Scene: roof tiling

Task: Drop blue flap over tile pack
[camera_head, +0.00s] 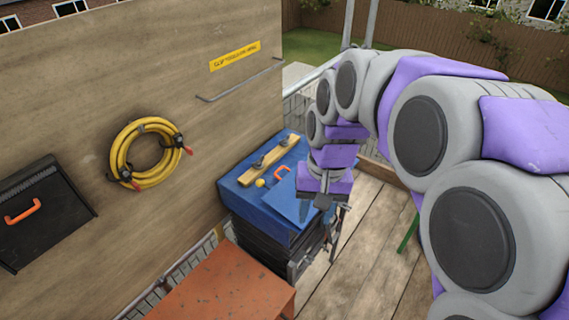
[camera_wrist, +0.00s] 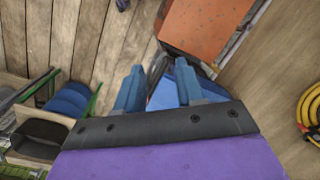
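A blue cover (camera_head: 235,186) lies over the top of a stack of dark tiles (camera_head: 262,245) beside the plywood wall. The dark layered side of the stack shows below the blue edge. My gripper (camera_head: 325,208) is at the right edge of the stack, close to the flap. In the wrist view, the two blue fingers of my gripper (camera_wrist: 158,85) stand apart, with part of the blue flap (camera_wrist: 164,97) visible between and beyond them. Whether they touch it I cannot tell.
A wooden bar (camera_head: 262,160) with knobs and a yellow ball (camera_head: 260,183) rest on the cover. A rusty orange table (camera_head: 228,285) stands in front. A yellow hose (camera_head: 120,150) and a black bin (camera_head: 40,215) hang on the wall.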

